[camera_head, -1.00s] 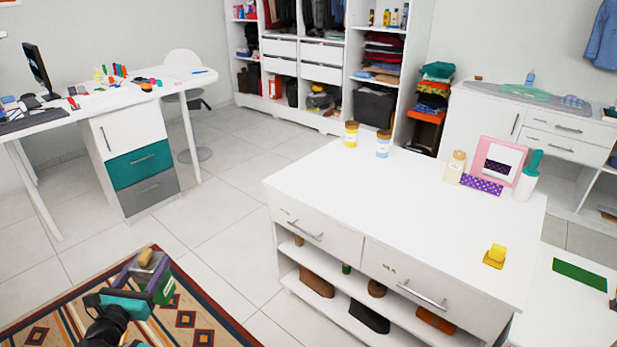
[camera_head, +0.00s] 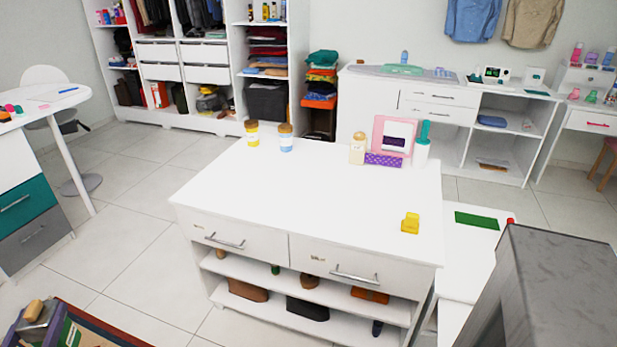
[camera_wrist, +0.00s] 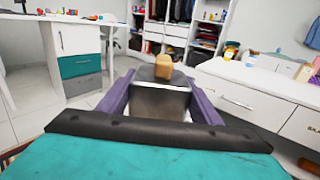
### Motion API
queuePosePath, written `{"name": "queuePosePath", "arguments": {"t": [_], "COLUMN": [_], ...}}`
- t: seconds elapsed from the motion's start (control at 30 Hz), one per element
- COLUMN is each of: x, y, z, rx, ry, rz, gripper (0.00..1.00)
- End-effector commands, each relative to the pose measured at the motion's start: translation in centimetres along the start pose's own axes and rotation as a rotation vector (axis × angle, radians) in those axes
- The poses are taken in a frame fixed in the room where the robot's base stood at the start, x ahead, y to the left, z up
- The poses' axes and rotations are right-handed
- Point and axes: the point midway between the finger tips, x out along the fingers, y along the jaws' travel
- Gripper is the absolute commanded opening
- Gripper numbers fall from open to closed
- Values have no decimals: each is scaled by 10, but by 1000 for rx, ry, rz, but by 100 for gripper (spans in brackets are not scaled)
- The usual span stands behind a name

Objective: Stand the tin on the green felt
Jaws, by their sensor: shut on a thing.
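My gripper (camera_wrist: 158,98) has purple fingers and is shut on the tin (camera_wrist: 160,104), one finger on each side. The tin has a grey metal top with a tan knob (camera_wrist: 163,67) and looks upright in the wrist view. In the head view the tin (camera_head: 40,315) is at the bottom left corner, above the rug, partly cut off by the frame edge. The green felt (camera_head: 477,220) is a flat rectangle on a low white surface at the right, behind the island's right end. My gripper is far to the left of it.
A white island (camera_head: 300,192) with drawers and shelves stands between the tin and the felt. It carries jars, a pink frame (camera_head: 391,135) and a yellow object (camera_head: 410,223). A grey block (camera_head: 555,285) fills the bottom right. Tiled floor (camera_head: 125,245) is clear at left.

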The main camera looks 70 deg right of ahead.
Motion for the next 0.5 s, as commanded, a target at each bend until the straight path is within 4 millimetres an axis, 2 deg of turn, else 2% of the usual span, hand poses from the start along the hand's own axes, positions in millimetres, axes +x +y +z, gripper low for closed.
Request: {"name": "queuePosePath", "arguments": {"t": [0.13,0.27,0.5], "x": [0,7,41], "y": [1,-2,-20], "z": [0,0,1], "rx": [0,0,0], "ry": [-1,-1,-1], "rz": [2,-5,-38], "gripper": [23,23,23]}}
